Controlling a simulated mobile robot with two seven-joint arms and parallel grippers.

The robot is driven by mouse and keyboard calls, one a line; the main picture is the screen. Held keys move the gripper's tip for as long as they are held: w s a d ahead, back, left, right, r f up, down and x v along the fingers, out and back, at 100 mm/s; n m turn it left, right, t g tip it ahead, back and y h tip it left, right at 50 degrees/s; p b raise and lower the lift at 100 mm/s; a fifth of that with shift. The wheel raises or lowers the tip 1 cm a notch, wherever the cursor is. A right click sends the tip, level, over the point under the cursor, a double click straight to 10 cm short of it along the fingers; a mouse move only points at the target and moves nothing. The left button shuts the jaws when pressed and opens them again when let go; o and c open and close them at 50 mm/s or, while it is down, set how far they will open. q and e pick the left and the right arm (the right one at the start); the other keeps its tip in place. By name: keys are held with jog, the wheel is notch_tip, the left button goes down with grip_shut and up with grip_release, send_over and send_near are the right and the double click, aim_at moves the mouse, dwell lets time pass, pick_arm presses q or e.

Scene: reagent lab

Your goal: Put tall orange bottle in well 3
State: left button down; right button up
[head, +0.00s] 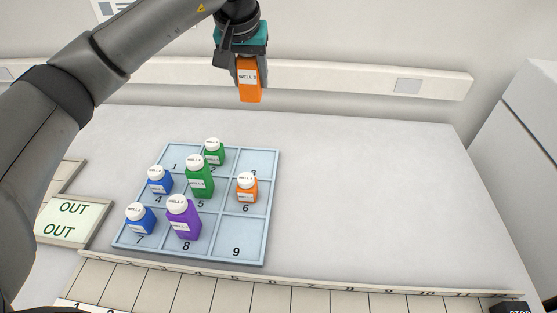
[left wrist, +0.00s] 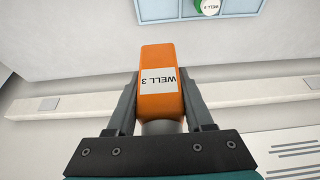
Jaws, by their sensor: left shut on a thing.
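The tall orange bottle (head: 249,84) is held up in the air by my left gripper (head: 244,60), above and behind the tray, near the wall strip. In the left wrist view the orange bottle (left wrist: 161,85) sits between the two fingers, and its label reads "WELL 3". My left gripper (left wrist: 161,105) is shut on it. The pale blue tray (head: 262,222) has numbered wells. Well 3 (head: 258,162) at its back right is empty. The bottle is apart from the tray. My right gripper is not in view.
Green bottles stand in well 2 (head: 213,153) and well 5 (head: 199,180). A short orange bottle (head: 246,190) is in well 6. Blue bottles (head: 158,183) are in wells 4 and 7, a purple one (head: 183,220) in well 8. Well 9 is empty. The bench right of the tray is clear.

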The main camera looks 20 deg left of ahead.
pick_arm(q)
jog(key=f, duration=1)
jog(key=f+b, duration=0.1)
jog(key=f, duration=0.4)
jog(key=shift+a, duration=0.3)
jog(key=shift+f, duration=2.4)
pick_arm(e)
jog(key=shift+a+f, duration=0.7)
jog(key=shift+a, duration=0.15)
pick_arm(q)
jog(key=c, duration=0.8)
grip_release()
jog(key=shift+f+b, duration=0.2)
jog(key=shift+b, duration=0.15)
jog(key=o, duration=0.5)
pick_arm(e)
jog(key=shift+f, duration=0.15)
pick_arm(q)
jog(key=shift+r, duration=0.2)
